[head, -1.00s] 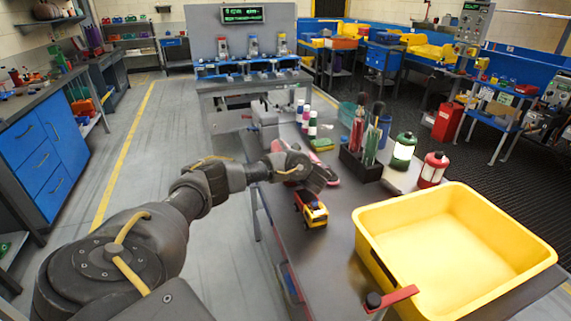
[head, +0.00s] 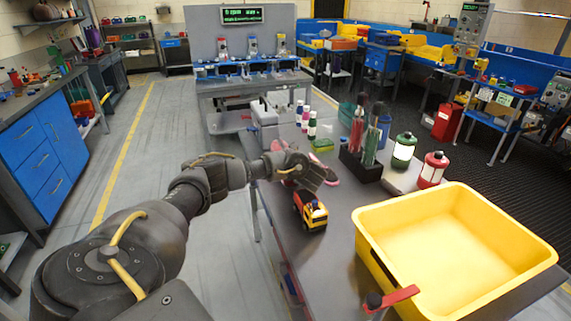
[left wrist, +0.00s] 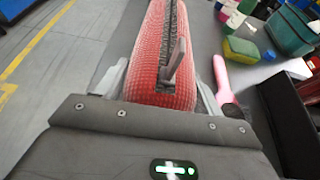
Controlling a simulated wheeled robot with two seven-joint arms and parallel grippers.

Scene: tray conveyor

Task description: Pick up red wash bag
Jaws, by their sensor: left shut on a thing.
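The red wash bag (left wrist: 148,80), with a woven-looking surface, a dark zip and a grey pull tab, lies lengthwise between the two fingers of my left gripper in the left wrist view. The fingers press on its sides, and the gripper is shut on it. In the head view my left gripper (head: 312,177) is over the grey table behind the toy truck, and it hides most of the bag. I cannot tell whether the bag is clear of the table. My right gripper is not in view.
A toy truck (head: 311,213) stands close in front of the gripper. A pink brush (left wrist: 222,80) lies just right of the bag. A dark holder with bottles (head: 362,168), lanterns (head: 403,151) and a yellow bin (head: 455,250) are to the right. A green sponge (left wrist: 241,49) lies beyond.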

